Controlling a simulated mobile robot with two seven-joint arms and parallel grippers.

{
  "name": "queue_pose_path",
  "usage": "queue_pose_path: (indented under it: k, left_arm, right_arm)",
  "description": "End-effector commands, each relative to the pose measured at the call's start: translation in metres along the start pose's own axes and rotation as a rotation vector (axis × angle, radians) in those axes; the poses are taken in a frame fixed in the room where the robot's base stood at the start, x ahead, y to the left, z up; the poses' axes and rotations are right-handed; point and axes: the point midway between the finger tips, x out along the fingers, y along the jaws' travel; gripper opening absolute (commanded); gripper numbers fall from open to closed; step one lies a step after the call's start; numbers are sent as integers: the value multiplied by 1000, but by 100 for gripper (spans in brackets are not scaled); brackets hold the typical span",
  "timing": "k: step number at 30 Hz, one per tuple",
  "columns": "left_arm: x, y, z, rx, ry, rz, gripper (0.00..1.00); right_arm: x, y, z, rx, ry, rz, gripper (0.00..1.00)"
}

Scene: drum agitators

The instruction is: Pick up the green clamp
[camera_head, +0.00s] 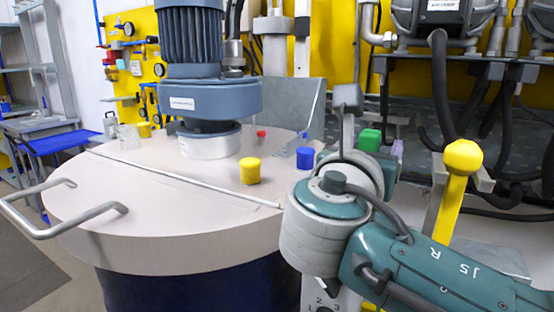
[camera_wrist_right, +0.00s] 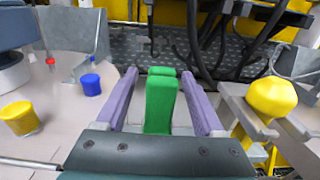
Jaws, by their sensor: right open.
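The green clamp (camera_wrist_right: 160,108) stands upright in the middle of the right wrist view, with a second green part just behind its top. In the head view its green top (camera_head: 369,139) shows beyond my right wrist; the rest is hidden. My right gripper (camera_wrist_right: 158,76) is open, with one purple finger on each side of the clamp and a visible gap on both sides. In the head view, my wrist hides most of this gripper. I cannot tell how deep the clamp sits between the fingers. My left gripper is not in view.
A round drum lid (camera_head: 200,215) carries a blue motor agitator (camera_head: 205,95), a yellow cap (camera_head: 250,171), a blue cap (camera_head: 305,158) and a small red cap (camera_head: 261,135). A yellow-knobbed post (camera_head: 462,158) stands close right of my wrist. Dark hoses (camera_head: 440,85) hang behind.

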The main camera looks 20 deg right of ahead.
Motion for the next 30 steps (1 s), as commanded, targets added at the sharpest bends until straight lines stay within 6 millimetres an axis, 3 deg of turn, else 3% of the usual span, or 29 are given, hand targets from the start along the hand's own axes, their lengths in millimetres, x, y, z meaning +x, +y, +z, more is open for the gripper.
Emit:
queue_pose_path:
  k: [8,27,30]
  left_arm:
    - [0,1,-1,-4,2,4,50]
    - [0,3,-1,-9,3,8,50]
    - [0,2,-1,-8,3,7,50]
  right_arm:
    - [6,0,0,0,0,1,70]
    - [5,0,0,0,1,1,0]
    - [5,0,0,0,1,1,0]
